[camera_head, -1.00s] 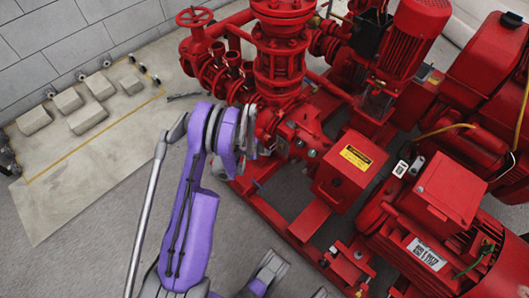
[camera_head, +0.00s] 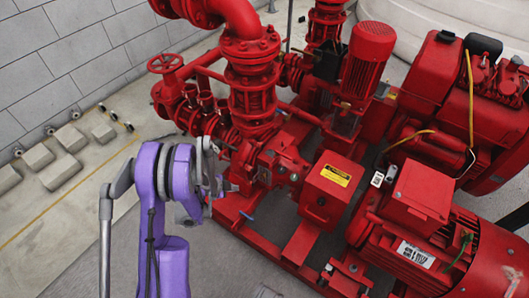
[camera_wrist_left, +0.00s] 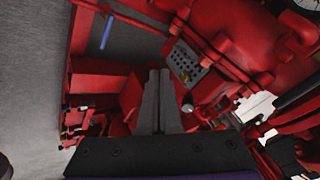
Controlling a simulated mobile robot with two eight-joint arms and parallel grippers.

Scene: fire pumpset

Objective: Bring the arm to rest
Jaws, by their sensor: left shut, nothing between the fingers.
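My purple left arm (camera_head: 160,230) rises from the bottom left of the head view, bent at its top. My left gripper (camera_wrist_left: 155,85) shows in the left wrist view with its two dark fingers together and nothing between them. In the head view its grey end is partly hidden behind the arm, in front of the red pumpset (camera_head: 258,150). Whether it touches the pumpset cannot be told. My right gripper is not in view.
A red box with a yellow label (camera_head: 325,185) and a red motor (camera_head: 430,240) stand on the pumpset's frame to the right. A red handwheel (camera_head: 165,63) is at the upper left. Concrete blocks (camera_head: 60,172) lie by the grey wall. Bare floor lies left of the arm.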

